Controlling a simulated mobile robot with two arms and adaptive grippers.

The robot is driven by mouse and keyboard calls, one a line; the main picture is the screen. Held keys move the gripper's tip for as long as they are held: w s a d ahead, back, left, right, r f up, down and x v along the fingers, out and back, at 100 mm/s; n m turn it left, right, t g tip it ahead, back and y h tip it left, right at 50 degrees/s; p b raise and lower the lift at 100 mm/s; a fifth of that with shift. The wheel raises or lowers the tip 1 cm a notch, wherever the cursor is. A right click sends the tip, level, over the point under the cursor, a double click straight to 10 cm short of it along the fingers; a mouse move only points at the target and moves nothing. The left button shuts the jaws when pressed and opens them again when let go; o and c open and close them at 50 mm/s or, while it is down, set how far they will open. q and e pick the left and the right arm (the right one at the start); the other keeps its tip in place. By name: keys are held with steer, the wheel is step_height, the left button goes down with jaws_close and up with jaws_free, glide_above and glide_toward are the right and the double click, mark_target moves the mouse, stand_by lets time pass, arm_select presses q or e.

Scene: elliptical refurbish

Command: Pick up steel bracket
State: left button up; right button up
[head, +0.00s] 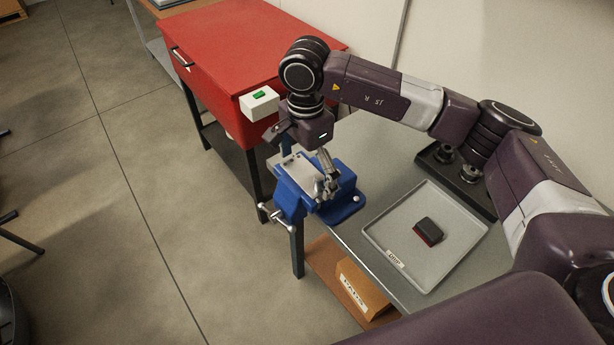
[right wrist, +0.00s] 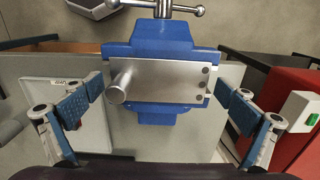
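The steel bracket (right wrist: 165,83), a flat grey plate with a round stub at one end and several dark holes at the other, lies across the blue vise (right wrist: 150,42). In the head view the bracket (head: 298,172) shows as a pale plate on top of the vise (head: 287,200), partly hidden by my right gripper. My right gripper (right wrist: 160,104) is open, with one blue-padded finger beyond each end of the bracket and gaps on both sides. In the head view this gripper (head: 303,160) is directly over the vise. My left gripper is out of view.
A red cabinet (head: 235,50) with a white green-button box (head: 259,103) stands beside the vise. On the grey bench, a shallow tray (head: 400,264) holds a dark red-edged block (head: 428,232). A black fixture (head: 455,178) is behind it. A cardboard box (head: 362,288) sits below.

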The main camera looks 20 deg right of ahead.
steer(key=c, duration=1.3)
steer(key=shift+r, duration=0.1)
steer(key=shift+c, duration=0.5)
steer(key=shift+w, duration=0.1)
